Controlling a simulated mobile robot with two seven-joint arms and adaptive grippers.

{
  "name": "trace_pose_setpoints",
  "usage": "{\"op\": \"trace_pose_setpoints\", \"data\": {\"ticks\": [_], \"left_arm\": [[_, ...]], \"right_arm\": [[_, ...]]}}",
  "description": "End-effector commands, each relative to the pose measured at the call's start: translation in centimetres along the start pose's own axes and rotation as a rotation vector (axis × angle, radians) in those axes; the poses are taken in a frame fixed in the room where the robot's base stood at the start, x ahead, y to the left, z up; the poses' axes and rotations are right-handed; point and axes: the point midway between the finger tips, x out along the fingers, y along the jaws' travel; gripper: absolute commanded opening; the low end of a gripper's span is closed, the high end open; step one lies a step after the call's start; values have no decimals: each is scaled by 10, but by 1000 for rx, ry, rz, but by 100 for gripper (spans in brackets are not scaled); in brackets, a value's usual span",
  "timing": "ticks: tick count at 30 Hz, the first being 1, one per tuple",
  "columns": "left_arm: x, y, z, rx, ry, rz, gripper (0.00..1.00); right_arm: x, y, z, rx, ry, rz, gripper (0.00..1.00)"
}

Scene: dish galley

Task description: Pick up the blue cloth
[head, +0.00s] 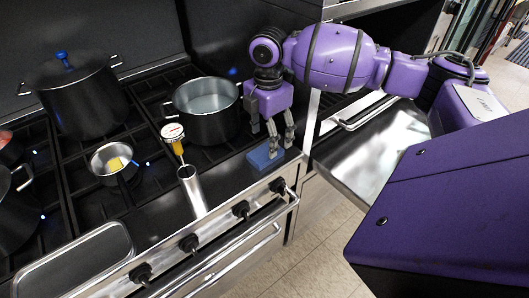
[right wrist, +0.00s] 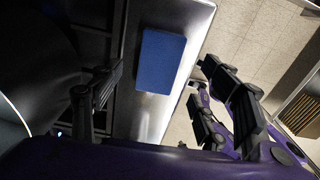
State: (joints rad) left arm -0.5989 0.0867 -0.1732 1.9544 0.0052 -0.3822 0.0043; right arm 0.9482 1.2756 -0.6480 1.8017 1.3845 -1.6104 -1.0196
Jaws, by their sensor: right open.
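The blue cloth (head: 264,156) is a small folded block lying flat on the stove's front ledge, near its right corner. In the right wrist view the cloth (right wrist: 162,60) lies ahead between the two fingers, apart from both. My right gripper (head: 281,141) is open and points down just above and beside the cloth, with one finger close to its right end. Its spread fingers also show in the right wrist view (right wrist: 168,90). I cannot tell from the head view whether a fingertip touches the cloth. My left gripper is out of view.
A pot of liquid (head: 206,110) stands just left of my right gripper. A metal cylinder (head: 191,188) holding a thermometer-like tool (head: 174,138) is on the front ledge. A small saucepan (head: 112,162) and a tall pot (head: 80,98) are farther left. Knobs (head: 241,209) line the stove front.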

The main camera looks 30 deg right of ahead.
Motion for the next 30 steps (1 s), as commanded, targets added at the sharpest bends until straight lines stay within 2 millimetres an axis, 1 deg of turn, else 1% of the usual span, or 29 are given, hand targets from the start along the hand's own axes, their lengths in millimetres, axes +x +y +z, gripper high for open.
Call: {"op": "trace_pose_setpoints", "data": {"ticks": [3,6,10,12,17,20,28,30], "left_arm": [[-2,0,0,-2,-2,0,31],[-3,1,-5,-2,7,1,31],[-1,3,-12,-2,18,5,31],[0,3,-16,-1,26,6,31],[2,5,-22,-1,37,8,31],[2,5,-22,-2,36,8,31],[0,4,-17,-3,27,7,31],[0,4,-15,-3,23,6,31]], "right_arm": [[11,-1,-4,0,2,1,69],[26,-3,-8,0,1,1,69],[44,-2,-7,0,0,2,69],[47,-2,-7,0,0,3,69],[47,-2,-7,0,0,4,69],[47,-2,-7,0,0,4,57],[47,-2,-7,0,0,4,22],[47,-2,-7,0,0,4,21]]}}
